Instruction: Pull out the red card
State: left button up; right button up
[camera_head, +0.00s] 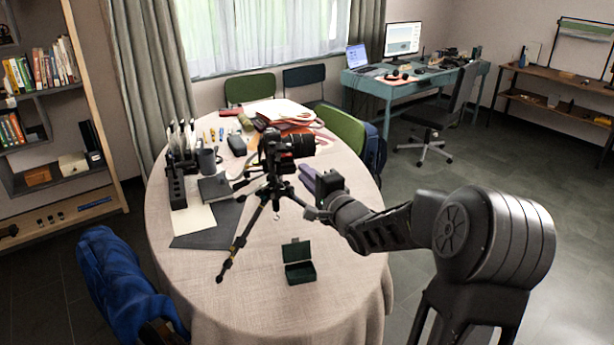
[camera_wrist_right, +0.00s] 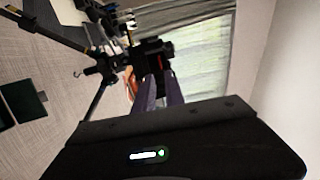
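A black camera (camera_head: 280,148) stands on a tripod (camera_head: 268,188) on the table. The camera also shows in the right wrist view (camera_wrist_right: 152,52), with a small red patch on it. I cannot make out a red card in either view. My right gripper (camera_head: 304,173) is beside the camera on its right, apart from it. In the right wrist view its two greyish-purple fingers (camera_wrist_right: 159,80) point toward the camera with a gap between them, and nothing shows held. A small dark green box (camera_head: 299,272) sits with its lid up near the table's front. My left gripper is out of view.
The oval table (camera_head: 330,300) has a light cloth. A grey sheet (camera_head: 205,230), a mug (camera_head: 207,161) and a dark organizer (camera_head: 176,185) lie left of the tripod. Papers (camera_head: 285,110) are stacked behind. Chairs, one with a blue jacket (camera_head: 122,285), surround it. The front is mostly clear.

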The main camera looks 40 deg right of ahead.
jog(key=shift+w+d, duration=0.25)
jog(key=shift+w, duration=1.2)
jog(key=shift+w+d, duration=0.25)
jog(key=shift+w, duration=1.2)
jog(key=shift+w+d, duration=0.25)
jog(key=shift+w, duration=1.2)
grip_shut()
jog(key=shift+s+a+b, duration=0.3)
jog(key=shift+s+b, duration=0.05)
jog(key=shift+s, duration=0.35)
send_near(287, 157)
jog(key=shift+w+a+r+b, duration=0.1)
jog(key=shift+w+a+b, duration=0.4)
jog(key=shift+w, duration=0.45)
jog(key=shift+a, duration=0.1)
